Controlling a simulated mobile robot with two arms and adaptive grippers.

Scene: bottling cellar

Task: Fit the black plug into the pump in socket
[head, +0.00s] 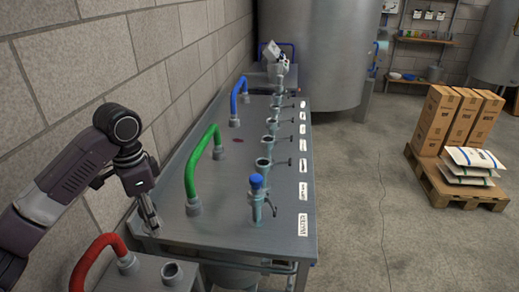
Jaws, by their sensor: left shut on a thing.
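My left gripper (150,217) points down at the near left corner of the steel bench (235,238). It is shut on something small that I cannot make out. I cannot pick out a black plug. A row of grey upright sockets with side levers runs along the bench's right side. The nearest socket (257,205) has a blue cap or plug (257,181) in its top. The socket behind it (263,164) looks open. White labels stand beside the row; the nearest label (303,224) seems to read WATER. I cannot read which is pump in. My right gripper is out of view.
A green hose (203,158) and a blue hose (239,93) arch over the bench's left side. A red hose (90,258) arches at the lower left. A brick wall borders the left. A pallet (430,180) with boxes stands right. The floor between is clear.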

